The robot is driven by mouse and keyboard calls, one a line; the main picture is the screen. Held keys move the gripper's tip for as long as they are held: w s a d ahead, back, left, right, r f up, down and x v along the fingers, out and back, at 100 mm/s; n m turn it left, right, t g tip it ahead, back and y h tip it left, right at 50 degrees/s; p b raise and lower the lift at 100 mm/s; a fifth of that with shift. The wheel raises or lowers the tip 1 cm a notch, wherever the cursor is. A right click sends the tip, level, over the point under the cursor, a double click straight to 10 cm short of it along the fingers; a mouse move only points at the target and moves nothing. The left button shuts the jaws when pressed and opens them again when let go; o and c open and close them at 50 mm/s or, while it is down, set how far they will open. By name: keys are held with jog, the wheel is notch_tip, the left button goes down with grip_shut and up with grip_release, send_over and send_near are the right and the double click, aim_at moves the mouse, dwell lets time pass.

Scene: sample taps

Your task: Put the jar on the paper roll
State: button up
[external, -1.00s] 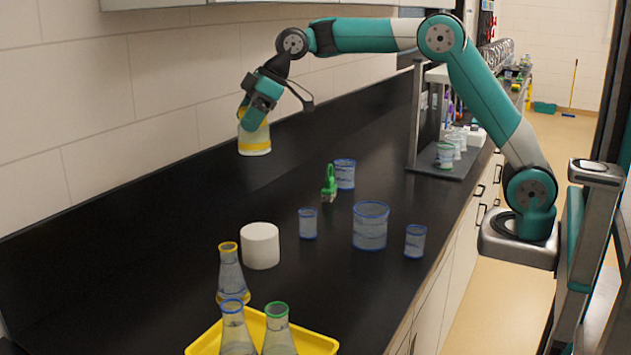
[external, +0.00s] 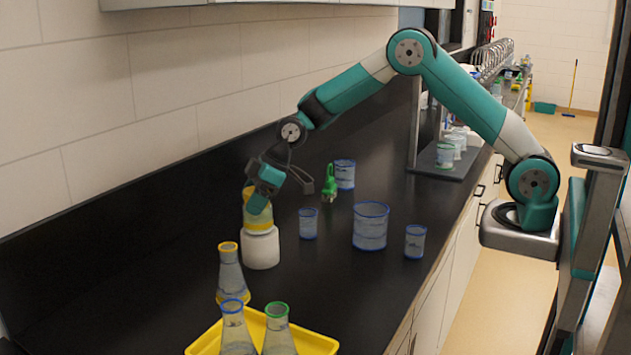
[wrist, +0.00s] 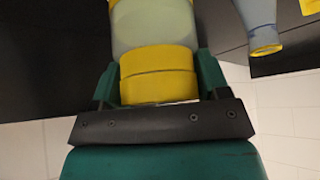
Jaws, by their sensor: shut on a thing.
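The jar (external: 257,220) is pale with a yellow lid and a yellow band lower down. It is upright at the top of the white paper roll (external: 261,251), and its base appears to meet the roll's top. My gripper (external: 252,203) is shut on the jar's lid from above. In the wrist view the yellow lid (wrist: 158,75) sits between the two green fingers, with the pale jar body beyond it. The roll stands upright on the black bench. I cannot tell for certain whether the jar's weight rests on it.
A yellow-rimmed flask (external: 230,274) stands just in front of the roll, and it also shows in the wrist view (wrist: 260,22). A yellow tray (external: 312,343) with flasks is at the front. Blue-rimmed beakers (external: 370,228) stand to the right, near a green-handled item (external: 330,184). The bench (external: 130,275) left of the roll is clear.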

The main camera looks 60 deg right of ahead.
jog(key=shift+f, duration=0.2)
jog(key=shift+f, duration=0.2)
jog(key=o, duration=1)
jog(key=shift+r, duration=0.1)
jog(key=shift+d+r, duration=0.1)
jog(key=shift+r, duration=0.2)
jog(key=b+v, duration=0.3)
jog(key=v, duration=0.9)
jog(key=s+m+g, duration=0.2)
jog(key=s+g, duration=0.2)
jog(key=s, duration=3.1)
jog(key=shift+a+f+g, duration=0.2)
jog(key=shift+a+g, duration=0.1)
